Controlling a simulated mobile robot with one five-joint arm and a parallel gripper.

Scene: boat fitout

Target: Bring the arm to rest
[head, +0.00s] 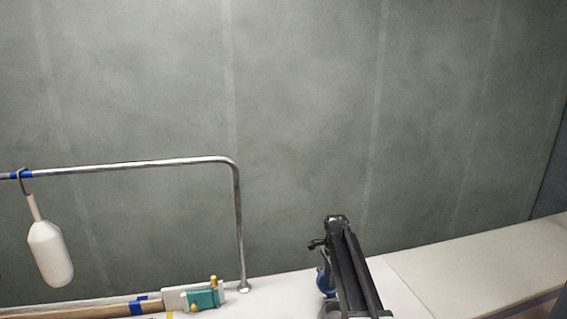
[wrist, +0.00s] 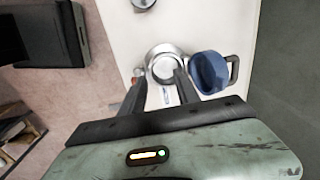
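My gripper (wrist: 161,88) shows in the wrist view with its two dark fingers apart and nothing clearly held between them. A round silver metal fitting (wrist: 165,50) lies beyond the fingertips, partly in line with the gap; I cannot tell how far below it is. In the head view my arm stands up at the lower right, over the white surface, and my fingers cannot be made out there.
A blue cup-like thing (wrist: 210,72) is close to the right finger; blue also shows beside my arm (head: 325,281). A metal rail (head: 130,163) carries a hanging white fender (head: 50,254). A teal-and-white fitting (head: 203,299) lies left. The white surface (head: 440,262) at right is clear.

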